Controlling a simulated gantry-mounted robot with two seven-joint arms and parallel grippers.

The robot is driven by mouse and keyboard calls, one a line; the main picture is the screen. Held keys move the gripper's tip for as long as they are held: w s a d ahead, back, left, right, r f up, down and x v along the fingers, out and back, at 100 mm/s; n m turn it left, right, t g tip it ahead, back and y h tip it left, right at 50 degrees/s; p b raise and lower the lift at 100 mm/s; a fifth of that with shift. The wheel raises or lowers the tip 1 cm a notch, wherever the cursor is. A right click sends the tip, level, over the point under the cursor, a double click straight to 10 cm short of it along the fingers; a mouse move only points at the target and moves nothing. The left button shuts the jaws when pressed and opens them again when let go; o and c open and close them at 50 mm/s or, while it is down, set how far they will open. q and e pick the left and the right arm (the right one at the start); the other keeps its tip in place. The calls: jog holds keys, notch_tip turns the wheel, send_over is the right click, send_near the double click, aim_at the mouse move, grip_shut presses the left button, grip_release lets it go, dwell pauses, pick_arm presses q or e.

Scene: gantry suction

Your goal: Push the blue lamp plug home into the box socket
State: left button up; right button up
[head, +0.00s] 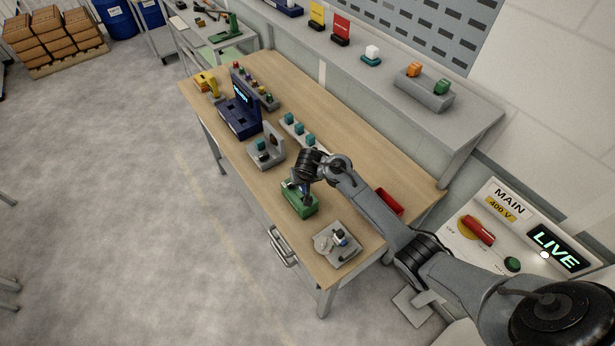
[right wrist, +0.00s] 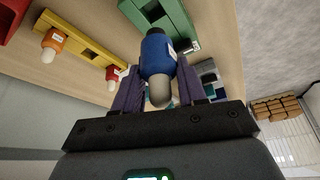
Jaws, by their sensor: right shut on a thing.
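The green box (head: 299,198) stands near the front edge of the wooden bench, under my right gripper (head: 305,188). In the right wrist view, my right gripper (right wrist: 158,68) has its purple fingers shut on the blue lamp plug (right wrist: 157,52). The plug's pale rounded end points toward the camera and its far end points to the green box (right wrist: 172,18). The plug itself hides the socket mouth, so I cannot tell how deep it sits. My left gripper is in neither view.
A grey fixture (head: 337,245) stands just right of the box, and a red bin (head: 389,202) lies behind my arm. A yellow rack (right wrist: 85,45) holds an orange lamp (right wrist: 53,42) and a red lamp (right wrist: 113,76). A grey bracket (head: 267,153) stands to the left.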

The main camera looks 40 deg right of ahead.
aim_at(305, 191)
jog(key=shift+d, duration=0.15)
jog(key=shift+r+p, duration=0.15)
jog(key=shift+p, duration=0.3)
jog(key=shift+f+b, duration=1.05)
jog(key=shift+f, duration=1.1)
jog(key=shift+f, duration=0.2)
jog(key=shift+f, duration=0.1)
jog(key=shift+f+b, duration=0.6)
jog(key=shift+f, duration=0.4)
jog(key=o, duration=1.2)
jog(key=shift+c, duration=0.2)
